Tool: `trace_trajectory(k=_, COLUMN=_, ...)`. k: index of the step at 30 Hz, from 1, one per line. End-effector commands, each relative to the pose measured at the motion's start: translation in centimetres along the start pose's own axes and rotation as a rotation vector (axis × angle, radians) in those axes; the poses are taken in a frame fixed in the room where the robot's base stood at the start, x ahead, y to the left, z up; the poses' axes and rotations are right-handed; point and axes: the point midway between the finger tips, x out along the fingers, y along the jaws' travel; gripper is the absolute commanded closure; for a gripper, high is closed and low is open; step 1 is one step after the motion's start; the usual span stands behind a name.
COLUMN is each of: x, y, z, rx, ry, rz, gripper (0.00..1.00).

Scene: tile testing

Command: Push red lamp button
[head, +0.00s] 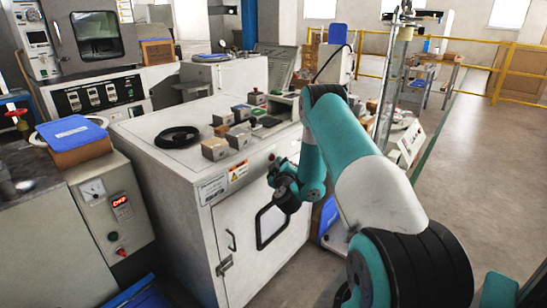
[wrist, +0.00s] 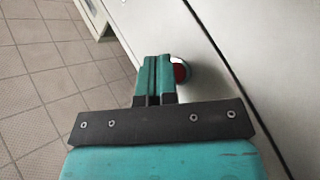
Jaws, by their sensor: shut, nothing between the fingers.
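The red lamp button (wrist: 181,72) sits in a pale round collar on the white cabinet's upright face in the wrist view. Its left part is hidden behind my fingers. My gripper (wrist: 153,62) has its two teal fingers together with nothing between them. The fingertips are just left of the button in the picture; I cannot tell whether they touch it. In the head view my gripper (head: 274,170) is beside the front of the white cabinet (head: 190,180), high up near its top edge. A small reddish spot (head: 271,157) shows close to the gripper there.
Several small grey boxes and a black ring (head: 177,137) lie on the cabinet top. A grey control box (head: 110,215) with a blue-topped carton (head: 72,140) stands at the left. Open floor (head: 465,190) lies to the right of my arm.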

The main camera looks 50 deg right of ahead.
Motion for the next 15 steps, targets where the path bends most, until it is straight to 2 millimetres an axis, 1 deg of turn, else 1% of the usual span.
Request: trace_trajectory(k=15, x=0.41, y=-0.13, z=-0.49, rx=0.000, ry=0.000, rz=-0.001, gripper=1.00)
